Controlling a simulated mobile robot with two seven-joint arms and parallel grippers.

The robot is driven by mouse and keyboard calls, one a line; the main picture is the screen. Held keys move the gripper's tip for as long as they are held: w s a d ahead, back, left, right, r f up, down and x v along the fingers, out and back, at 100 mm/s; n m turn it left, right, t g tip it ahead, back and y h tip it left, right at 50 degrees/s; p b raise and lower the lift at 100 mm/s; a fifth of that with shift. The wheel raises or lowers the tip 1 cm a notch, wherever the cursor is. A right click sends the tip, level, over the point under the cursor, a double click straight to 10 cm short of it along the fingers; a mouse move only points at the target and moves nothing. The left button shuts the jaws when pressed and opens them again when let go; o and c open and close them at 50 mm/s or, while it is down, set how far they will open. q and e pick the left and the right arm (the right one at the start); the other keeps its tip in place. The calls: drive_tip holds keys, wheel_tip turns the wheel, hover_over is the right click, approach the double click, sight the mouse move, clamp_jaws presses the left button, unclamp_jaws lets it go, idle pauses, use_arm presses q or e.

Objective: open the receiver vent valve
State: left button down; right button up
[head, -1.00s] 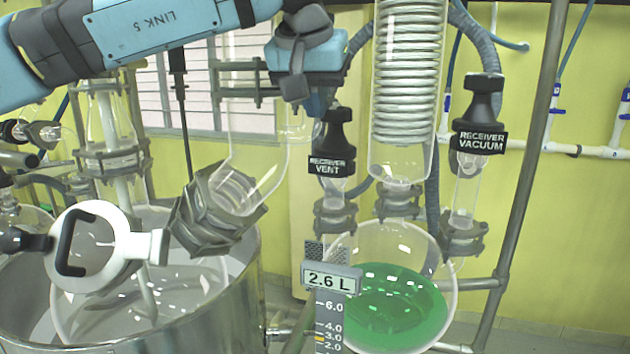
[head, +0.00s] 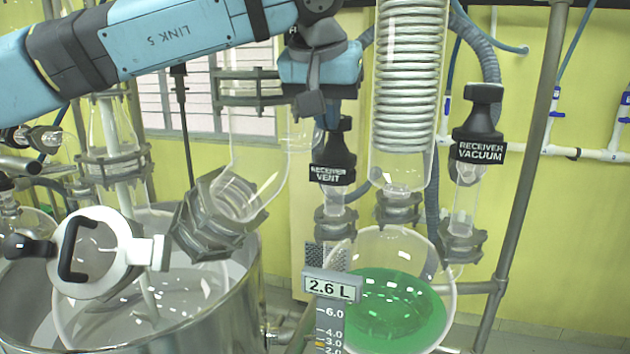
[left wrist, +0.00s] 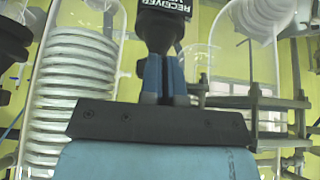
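The receiver vent valve (head: 334,160) has a black knob with a white-lettered label, on a glass neck above the round receiver flask (head: 440,270). The exact contact is partly hidden. My right gripper is in neither view.
The similar receiver vacuum valve (head: 480,125) stands to the right. The coiled glass condenser (head: 410,80) is close by on the right, and a clamped glass elbow (head: 235,190) on the left. A level display (head: 332,287) reads 2.6 L. Green liquid (head: 395,310) lies in the flask.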

use_arm(q)
drive_tip(key=shift+s+d+f, duration=0.1)
drive_tip(key=shift+d+f, duration=0.05)
drive_tip(key=shift+d, duration=0.15)
drive_tip(key=shift+d+p, duration=0.4)
drive_tip(key=shift+s, duration=0.2)
wheel_tip(320, 180, up, 6)
drive_tip(key=p, duration=0.4)
